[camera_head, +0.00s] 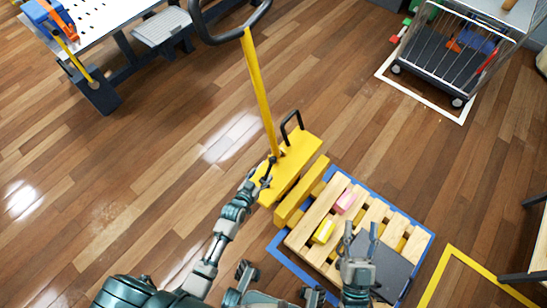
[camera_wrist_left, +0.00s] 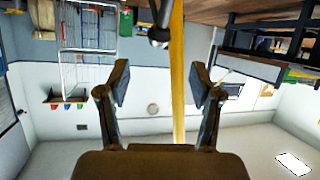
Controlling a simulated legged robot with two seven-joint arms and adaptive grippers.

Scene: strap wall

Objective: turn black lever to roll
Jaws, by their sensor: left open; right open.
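A yellow pallet jack (camera_head: 296,160) stands on the floor in the middle of the head view, with a tall yellow pole and a black loop handle (camera_head: 232,34) on top. A small black bent bar (camera_head: 291,124) rises from its base. In the left wrist view a dark lever with a rounded end (camera_wrist_left: 160,37) stands beside the yellow pole (camera_wrist_left: 178,100). My left gripper (camera_head: 266,170) is at the jack's base near the pole; its open, empty fingers (camera_wrist_left: 160,82) are apart, with the lever beyond them. My right gripper (camera_head: 362,234) is open above the pallet.
A wooden pallet (camera_head: 300,240) with a pink block (camera_head: 345,201), a yellow block (camera_head: 323,231) and a dark flat panel lies right of the jack. A wire cart (camera_head: 450,50) stands upper right and a white table (camera_head: 95,25) upper left. Floor left of the jack is clear.

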